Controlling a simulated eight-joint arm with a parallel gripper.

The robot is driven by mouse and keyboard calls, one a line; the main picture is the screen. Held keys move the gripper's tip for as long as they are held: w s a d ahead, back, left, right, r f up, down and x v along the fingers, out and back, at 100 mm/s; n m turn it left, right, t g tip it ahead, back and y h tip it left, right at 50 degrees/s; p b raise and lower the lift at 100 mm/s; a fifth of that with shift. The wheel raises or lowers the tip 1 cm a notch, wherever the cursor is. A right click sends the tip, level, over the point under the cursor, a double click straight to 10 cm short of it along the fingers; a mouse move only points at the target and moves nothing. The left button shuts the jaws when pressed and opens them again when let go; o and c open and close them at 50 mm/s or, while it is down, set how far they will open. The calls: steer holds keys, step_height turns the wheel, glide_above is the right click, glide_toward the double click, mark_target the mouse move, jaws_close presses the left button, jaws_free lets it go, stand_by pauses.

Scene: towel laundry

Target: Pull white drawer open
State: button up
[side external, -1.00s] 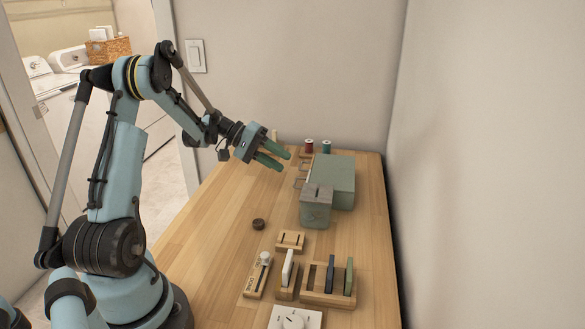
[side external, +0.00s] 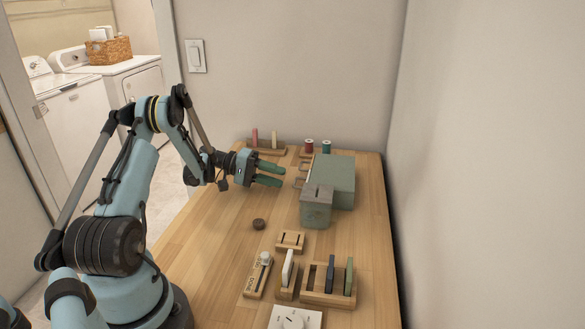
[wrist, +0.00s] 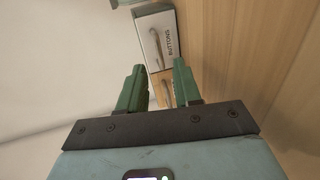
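The white drawer (wrist: 157,38) shows in the wrist view as a pale front with a bar handle and the word BUTTONS. A wood-coloured drawer front with a handle (wrist: 162,85) sits beside it, partly between my fingertips in the picture. Both belong to the green cabinet (side external: 335,178) in the side view, whose handles stick out on its left face. My gripper (side external: 269,174) is open and empty, left of the handles and pointing at them, with a gap between. In the wrist view my gripper (wrist: 160,88) has its two green fingers apart. Neither finger visibly touches a handle.
A grey-green box (side external: 316,207) stands in front of the cabinet. A small dark round piece (side external: 258,224) lies on the wooden table (side external: 205,230). Wooden holders (side external: 335,297) stand at the front. Thread spools (side external: 309,146) and a peg rack (side external: 265,148) stand behind.

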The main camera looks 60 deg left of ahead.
steer(key=shift+x, duration=2.3)
jaws_close()
